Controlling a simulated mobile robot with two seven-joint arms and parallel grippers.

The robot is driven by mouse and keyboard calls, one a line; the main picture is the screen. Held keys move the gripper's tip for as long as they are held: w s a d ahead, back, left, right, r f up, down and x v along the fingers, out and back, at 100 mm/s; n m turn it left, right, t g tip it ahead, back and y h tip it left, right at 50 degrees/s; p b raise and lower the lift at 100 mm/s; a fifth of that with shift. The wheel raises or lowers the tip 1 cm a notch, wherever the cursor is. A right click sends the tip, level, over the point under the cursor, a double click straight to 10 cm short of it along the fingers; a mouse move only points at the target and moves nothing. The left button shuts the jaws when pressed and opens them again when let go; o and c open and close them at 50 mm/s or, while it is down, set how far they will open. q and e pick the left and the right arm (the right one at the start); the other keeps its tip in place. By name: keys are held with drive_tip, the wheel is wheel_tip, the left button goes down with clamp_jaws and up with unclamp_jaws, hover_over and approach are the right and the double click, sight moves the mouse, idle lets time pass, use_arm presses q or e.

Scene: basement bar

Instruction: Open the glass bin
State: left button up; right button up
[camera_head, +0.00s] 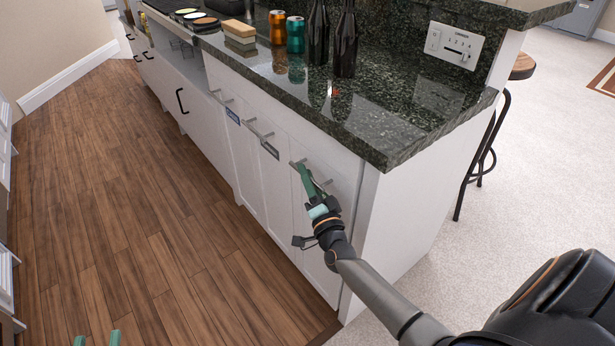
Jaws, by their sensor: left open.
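The white cabinet front under the counter has tall bin fronts with bar handles and small labels. One has a blue label (232,116), another a dark label (269,150); the words are too small to read, so I cannot tell which is the glass bin. The nearest bin front (318,235) appears closed, and its handle (325,183) is partly behind my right gripper (305,178). The green fingers of that gripper are at this handle; I cannot tell whether they grip it. My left gripper (97,339) shows only two fingertips, apart and empty, at the bottom left edge.
The dark granite counter (400,125) overhangs the bins and holds bottles (345,45), cans (295,35) and sponge-like blocks (240,35). The wooden floor (130,190) before the cabinets is clear. A stool (487,140) stands beyond the counter's right end.

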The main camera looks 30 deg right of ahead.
clamp_jaws()
idle(1.1)
